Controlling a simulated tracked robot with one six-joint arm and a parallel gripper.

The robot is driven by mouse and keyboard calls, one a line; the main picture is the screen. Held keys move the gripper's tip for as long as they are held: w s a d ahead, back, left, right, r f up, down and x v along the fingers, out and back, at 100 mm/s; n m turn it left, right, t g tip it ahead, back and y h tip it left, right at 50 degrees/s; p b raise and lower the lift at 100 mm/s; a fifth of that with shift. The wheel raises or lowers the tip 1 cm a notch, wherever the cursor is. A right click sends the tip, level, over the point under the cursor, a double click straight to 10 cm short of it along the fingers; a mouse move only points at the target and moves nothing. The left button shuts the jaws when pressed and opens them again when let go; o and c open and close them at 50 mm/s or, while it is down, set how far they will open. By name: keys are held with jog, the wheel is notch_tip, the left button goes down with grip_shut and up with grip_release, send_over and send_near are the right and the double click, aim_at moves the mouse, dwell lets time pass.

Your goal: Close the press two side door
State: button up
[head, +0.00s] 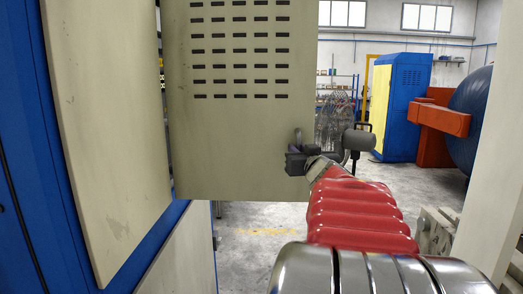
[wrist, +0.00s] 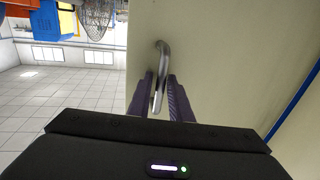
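The press side door (head: 240,140) is a beige panel with rows of dark vent slots, standing open away from the blue press frame. Its metal loop handle (wrist: 164,52) is near the door's free edge; in the head view it is partly hidden by my gripper. My gripper (head: 297,158) is at the door's lower right edge. In the wrist view its two dark ridged fingers (wrist: 161,88) are close together on both sides of the handle, shut on it. The beige door face (wrist: 225,65) fills the right of the wrist view.
The blue press frame (head: 22,150) with another beige panel (head: 105,130) stands at left. A pale post (head: 490,170) rises close at right. A blue cabinet (head: 405,105) and an orange machine part (head: 440,118) stand farther back. Grey floor (head: 260,235) is clear below the door.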

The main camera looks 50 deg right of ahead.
grip_shut()
jog(key=shift+w, duration=0.15)
dwell(0.4)
